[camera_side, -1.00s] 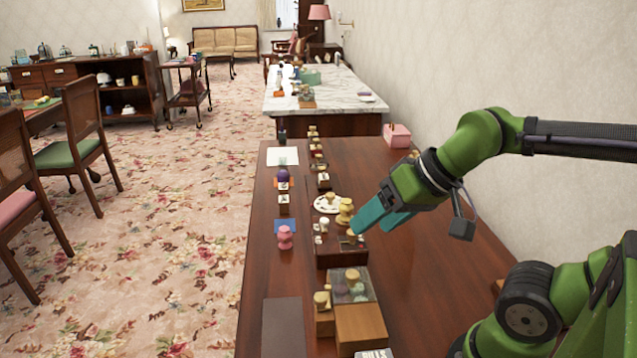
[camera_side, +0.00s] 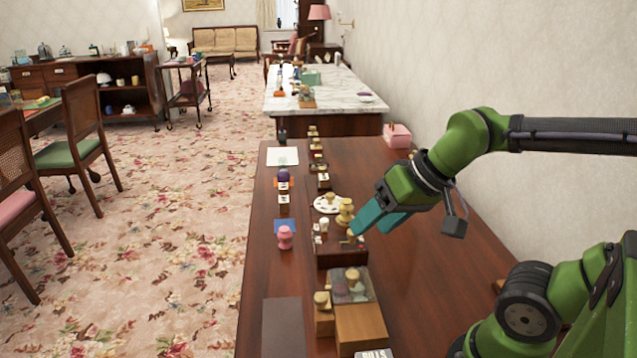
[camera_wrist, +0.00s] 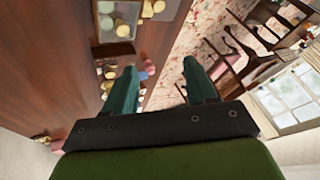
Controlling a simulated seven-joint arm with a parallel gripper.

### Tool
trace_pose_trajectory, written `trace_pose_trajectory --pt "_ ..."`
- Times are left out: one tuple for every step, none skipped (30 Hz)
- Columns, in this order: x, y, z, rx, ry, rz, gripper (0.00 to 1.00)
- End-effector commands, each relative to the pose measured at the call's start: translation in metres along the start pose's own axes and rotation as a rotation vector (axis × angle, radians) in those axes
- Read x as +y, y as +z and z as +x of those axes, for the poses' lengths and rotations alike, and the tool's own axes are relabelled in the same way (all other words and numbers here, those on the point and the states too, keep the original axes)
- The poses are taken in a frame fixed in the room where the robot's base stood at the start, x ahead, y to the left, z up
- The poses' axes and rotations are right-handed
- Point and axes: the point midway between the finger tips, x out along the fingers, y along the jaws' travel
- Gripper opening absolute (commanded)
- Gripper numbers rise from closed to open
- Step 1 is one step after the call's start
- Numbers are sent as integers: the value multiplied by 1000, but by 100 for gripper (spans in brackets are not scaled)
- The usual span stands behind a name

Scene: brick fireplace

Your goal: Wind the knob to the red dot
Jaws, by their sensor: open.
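In the side view, a white round dial (camera_side: 322,206) with a small tan knob (camera_side: 330,198) lies on the brown table. A yellow knob-shaped piece (camera_side: 345,212) stands just right of it. A dark brown board (camera_side: 341,260) with small pale pieces lies in front of them. My gripper (camera_side: 366,222) has teal fingers, low beside the yellow piece and over the board's right edge. In the wrist view, its two fingers (camera_wrist: 160,80) stand apart with nothing seen held between them.
A pink knobbed piece (camera_side: 285,238) stands on the left near a blue square (camera_side: 284,226). A glass-topped case (camera_side: 366,282) and wooden box (camera_side: 361,325) stand in front. A pink box (camera_side: 397,136) stands at the back right. The table's right part is fairly clear.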

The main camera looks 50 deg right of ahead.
Motion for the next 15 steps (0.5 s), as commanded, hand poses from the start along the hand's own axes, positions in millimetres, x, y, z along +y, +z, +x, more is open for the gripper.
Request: trace_pose_trajectory --pt "4 -10 6 -19 24 20 56" --pt "6 -18 9 -32 39 36 56" --pt "10 -29 13 -55 65 77 56" --pt "14 -38 16 -72 87 121 56" --pt "18 -48 20 -90 110 172 56" --pt "24 -62 25 -113 144 251 56" --pt "28 -72 28 -129 171 316 56" --pt "34 -82 32 -144 201 385 56" --pt "42 -94 38 -160 242 483 56" --pt "48 -104 42 -171 276 562 56" --pt "55 -114 46 -180 311 644 56" --pt "65 -126 52 -186 362 760 56" --pt "72 -135 55 -186 401 848 56" --pt "79 -143 59 -184 442 940 56" --pt "89 -154 63 -173 496 1065 56"
